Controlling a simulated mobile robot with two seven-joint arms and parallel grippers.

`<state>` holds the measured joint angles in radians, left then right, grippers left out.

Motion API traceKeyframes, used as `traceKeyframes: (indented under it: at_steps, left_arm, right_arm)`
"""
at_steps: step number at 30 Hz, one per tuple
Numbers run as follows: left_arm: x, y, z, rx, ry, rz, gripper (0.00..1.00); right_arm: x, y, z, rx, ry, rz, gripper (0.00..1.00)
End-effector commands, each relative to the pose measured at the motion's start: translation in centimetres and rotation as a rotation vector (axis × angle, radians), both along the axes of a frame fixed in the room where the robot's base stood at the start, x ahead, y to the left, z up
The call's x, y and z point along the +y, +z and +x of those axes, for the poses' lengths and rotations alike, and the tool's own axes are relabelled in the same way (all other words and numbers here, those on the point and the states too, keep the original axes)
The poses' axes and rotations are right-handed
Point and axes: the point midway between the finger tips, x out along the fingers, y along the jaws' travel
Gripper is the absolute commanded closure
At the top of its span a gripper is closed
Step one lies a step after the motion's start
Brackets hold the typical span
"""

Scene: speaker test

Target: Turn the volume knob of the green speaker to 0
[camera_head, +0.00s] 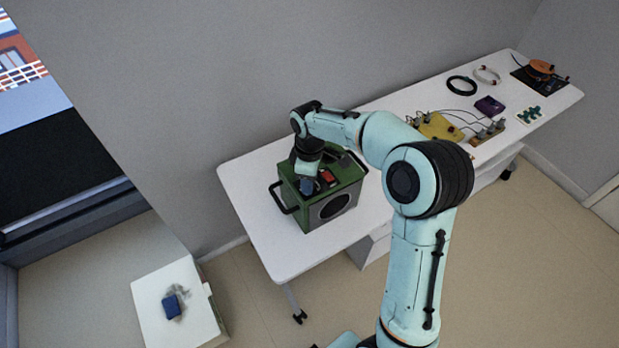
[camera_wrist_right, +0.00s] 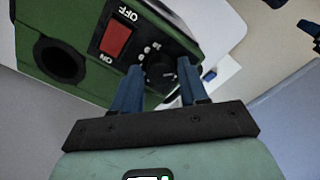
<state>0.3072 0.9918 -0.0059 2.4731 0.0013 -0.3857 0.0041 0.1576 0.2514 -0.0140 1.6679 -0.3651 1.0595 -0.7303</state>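The green speaker (camera_head: 322,203) stands on the left part of the white table, with a black handle and a round dark speaker opening. Its top carries a red switch (camera_head: 327,177), labelled ON and OFF in the right wrist view (camera_wrist_right: 115,40). Beside the switch is the dark round volume knob (camera_wrist_right: 160,72) with small white numbers; their reading is too small to tell. My right gripper (camera_head: 309,186) is over the speaker's top. In the wrist view its blue fingers (camera_wrist_right: 159,66) are apart, one on each side of the knob; I cannot tell whether they touch it. My left gripper is not in view.
The white table (camera_head: 264,222) runs along the wall. Farther right are a yellow board (camera_head: 439,127) with cables, a purple box (camera_head: 489,105), cable rings and an orange tool (camera_head: 541,68). A low white cabinet (camera_head: 152,307) with a blue item stands lower left.

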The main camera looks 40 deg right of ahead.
Motion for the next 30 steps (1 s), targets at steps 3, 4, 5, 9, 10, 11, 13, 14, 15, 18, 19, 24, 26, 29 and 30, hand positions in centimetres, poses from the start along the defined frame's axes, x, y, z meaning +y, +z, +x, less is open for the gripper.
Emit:
traceKeyframes:
  at_steps: [3, 4, 5, 9, 10, 11, 13, 14, 15, 18, 19, 24, 26, 29, 30]
  left_arm:
    - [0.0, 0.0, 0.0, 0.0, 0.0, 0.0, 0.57]
    - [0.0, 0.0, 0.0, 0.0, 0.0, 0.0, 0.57]
    - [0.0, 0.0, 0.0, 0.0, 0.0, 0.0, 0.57]
    - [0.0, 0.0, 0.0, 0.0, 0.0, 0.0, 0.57]
    - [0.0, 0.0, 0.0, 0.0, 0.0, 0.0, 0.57]
    - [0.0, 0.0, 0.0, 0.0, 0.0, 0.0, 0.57]
    - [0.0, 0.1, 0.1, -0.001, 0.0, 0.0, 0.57]
    - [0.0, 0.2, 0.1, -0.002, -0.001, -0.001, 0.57]
    - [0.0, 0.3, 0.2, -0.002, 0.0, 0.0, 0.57]
    - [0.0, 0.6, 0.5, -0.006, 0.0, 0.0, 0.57]
    - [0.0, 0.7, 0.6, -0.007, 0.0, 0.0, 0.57]
    - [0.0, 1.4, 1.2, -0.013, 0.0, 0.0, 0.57]
    - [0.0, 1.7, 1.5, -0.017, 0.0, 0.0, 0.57]
    - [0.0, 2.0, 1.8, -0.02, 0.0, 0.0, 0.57]
    - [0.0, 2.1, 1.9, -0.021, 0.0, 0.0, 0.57]
  right_arm:
    - [0.0, 0.0, 0.0, 0.0, 0.0, 0.0, 0.42]
    - [0.0, 0.0, 0.0, 0.0, 0.0, 0.0, 0.42]
    - [0.0, 0.0, 0.0, 0.001, -0.001, 0.001, 0.42]
    - [0.0, 0.0, 0.0, 0.001, -0.001, 0.0, 0.42]
    - [0.0, 0.1, 0.0, 0.001, -0.001, 0.001, 0.42]
    - [0.0, 0.2, 0.0, 0.001, -0.001, 0.001, 0.42]
    - [0.0, 0.8, 0.0, 0.0, -0.001, 0.0, 0.42]
    - [0.0, 1.2, 0.0, -0.001, -0.001, 0.001, 0.42]
    - [0.0, 1.8, 0.1, -0.004, -0.001, 0.0, 0.42]
    - [0.0, 3.9, 0.1, -0.004, -0.001, 0.0, 0.42]
    - [0.0, 4.6, 0.1, -0.006, -0.001, -0.001, 0.42]
    - [0.0, 8.6, 0.1, -0.006, -0.001, 0.0, 0.42]
    - [0.0, 9.9, 0.2, -0.007, -0.001, -0.001, 0.42]
    - [0.0, 11.5, 0.1, -0.004, -0.001, 0.0, 0.42]
    - [0.0, 12.0, 0.1, -0.004, -0.001, 0.0, 0.42]
